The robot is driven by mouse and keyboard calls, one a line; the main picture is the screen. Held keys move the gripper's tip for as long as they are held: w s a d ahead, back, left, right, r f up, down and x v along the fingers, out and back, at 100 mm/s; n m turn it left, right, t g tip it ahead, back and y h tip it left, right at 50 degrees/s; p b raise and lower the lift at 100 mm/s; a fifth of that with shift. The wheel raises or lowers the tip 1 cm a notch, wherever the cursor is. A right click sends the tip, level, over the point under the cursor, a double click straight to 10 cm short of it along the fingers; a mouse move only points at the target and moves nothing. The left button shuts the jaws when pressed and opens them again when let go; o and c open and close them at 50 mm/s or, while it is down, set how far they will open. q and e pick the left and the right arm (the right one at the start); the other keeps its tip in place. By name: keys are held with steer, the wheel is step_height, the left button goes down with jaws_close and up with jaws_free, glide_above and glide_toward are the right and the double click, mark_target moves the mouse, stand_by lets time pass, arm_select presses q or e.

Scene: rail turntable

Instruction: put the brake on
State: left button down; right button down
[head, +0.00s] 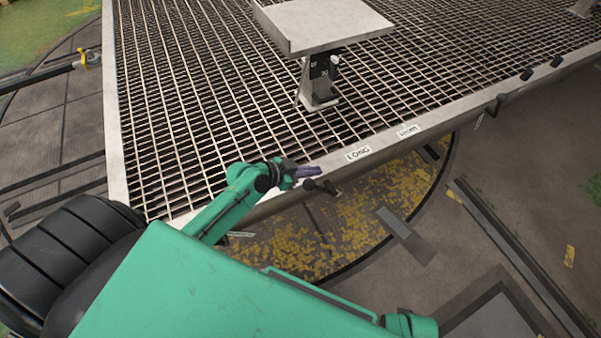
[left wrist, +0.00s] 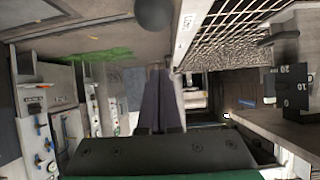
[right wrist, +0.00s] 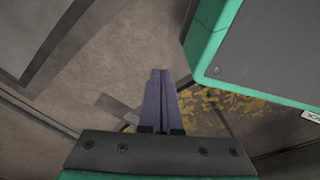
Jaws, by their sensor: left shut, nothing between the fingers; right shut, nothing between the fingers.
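My left gripper (head: 308,172) is shut and empty at the near edge of the grated deck (head: 115,130). Its closed purple fingers also show in the left wrist view (left wrist: 158,75). A black-knobbed handle (head: 318,186) sticks out at the deck edge just beside the fingertips; I cannot tell whether they touch. A dark ball (left wrist: 155,12) shows at the top of the left wrist view, apart from the fingers. A second black handle (head: 497,103) is further right along the edge. No brake label is readable. My right gripper (right wrist: 160,75) is shut and empty, over the floor.
Two white labels, one (head: 358,153) and another (head: 408,131), sit on the deck edge. A post with a black scale (head: 322,70) carries a pale plate (head: 325,22) above the grating. Yellow-flecked floor (head: 340,230) and a rail (head: 520,255) lie below.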

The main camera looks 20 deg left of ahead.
mark_target(310, 181)
arm_select(q)
steer(key=shift+w+d+f+b, duration=0.2)
steer(key=shift+w+d+f, duration=0.25)
steer(key=shift+f, duration=0.15)
steer(key=shift+w+d+f+b, duration=0.15)
steer(key=shift+w+d+f, duration=0.2)
steer(key=shift+f, duration=0.2)
steer(key=shift+s+a+f, duration=0.7)
steer(key=shift+a+f, duration=0.1)
steer(key=shift+s+a+f, duration=0.1)
steer(key=shift+s+a, duration=0.05)
steer(key=shift+s, duration=0.05)
arm_select(e)
steer(key=shift+w+a+r, duration=0.25)
steer(key=shift+w+r, duration=0.5)
steer(key=shift+w, duration=0.3)
arm_select(q)
steer(key=shift+f+b, duration=0.1)
steer(key=shift+b, duration=0.3)
